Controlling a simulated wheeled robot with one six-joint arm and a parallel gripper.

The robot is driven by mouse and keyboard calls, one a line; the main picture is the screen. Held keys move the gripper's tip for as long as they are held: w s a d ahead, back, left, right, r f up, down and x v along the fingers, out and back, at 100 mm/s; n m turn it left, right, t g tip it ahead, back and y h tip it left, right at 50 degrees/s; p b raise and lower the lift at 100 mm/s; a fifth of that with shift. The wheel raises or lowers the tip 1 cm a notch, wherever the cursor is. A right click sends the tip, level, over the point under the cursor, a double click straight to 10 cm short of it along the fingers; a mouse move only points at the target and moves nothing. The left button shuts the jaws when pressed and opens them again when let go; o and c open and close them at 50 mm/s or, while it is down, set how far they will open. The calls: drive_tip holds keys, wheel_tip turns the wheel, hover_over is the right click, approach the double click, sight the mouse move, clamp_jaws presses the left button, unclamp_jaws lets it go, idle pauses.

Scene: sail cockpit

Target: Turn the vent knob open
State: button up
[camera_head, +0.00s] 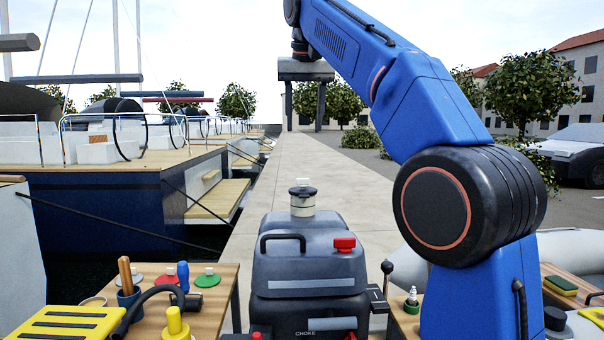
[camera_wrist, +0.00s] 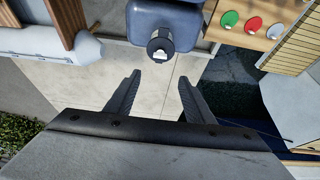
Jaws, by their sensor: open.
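A dark round knob (camera_head: 302,192) with a small white raised tab sits on a pale neck on top of a grey-blue motor-like housing (camera_head: 300,268). I take it for the vent knob, but I read no label on it. It also shows in the wrist view (camera_wrist: 160,46), at the housing's near end. My gripper (camera_head: 304,126) is open and empty, pointing down high above the knob in the head view. In the wrist view my gripper (camera_wrist: 160,77) has its fingers apart, with the knob just beyond the tips and roughly centred between them. They do not touch it.
A red knob (camera_head: 344,243) and a black handle (camera_head: 283,240) are on the housing. A wooden table (camera_head: 218,290) at left holds red and green discs, a yellow object and a cup. A boat (camera_head: 110,190) lies at left. The paved quay (camera_head: 318,165) behind is clear.

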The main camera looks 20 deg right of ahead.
sight(303, 185)
drive_tip(key=x, duration=1.6)
drive_tip(key=shift+s, duration=0.15)
drive_tip(key=shift+c, duration=0.2)
drive_tip(key=c, duration=1)
